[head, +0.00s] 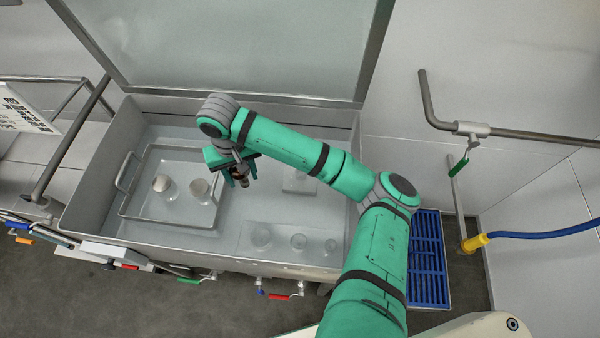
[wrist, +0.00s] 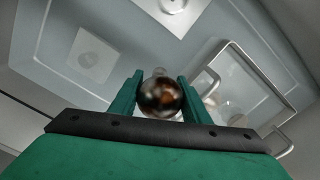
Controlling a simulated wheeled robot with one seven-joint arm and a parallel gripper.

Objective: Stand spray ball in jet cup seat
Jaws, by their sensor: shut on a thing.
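My gripper (head: 238,178) hangs over the open tank, right of the metal tray. In the wrist view my gripper (wrist: 160,84) has a finger on each side of a dark, shiny brown ball (wrist: 161,98), which I take to be the spray ball. The ball is held between the fingers; a small pale part shows beyond it. In the head view the spray ball (head: 241,181) is small and partly hidden by the fingers. Several round seats stand on the tank floor, including a row of cups (head: 299,241) at the front and a square plate (head: 298,184). I cannot tell which is the jet cup seat.
The handled metal tray (head: 129,204) at left holds two pale, rounded pieces (head: 162,184). Tank walls surround the area, and the raised lid (head: 240,50) stands behind. A grey pipe (head: 520,133) and blue hose (head: 545,235) are at right.

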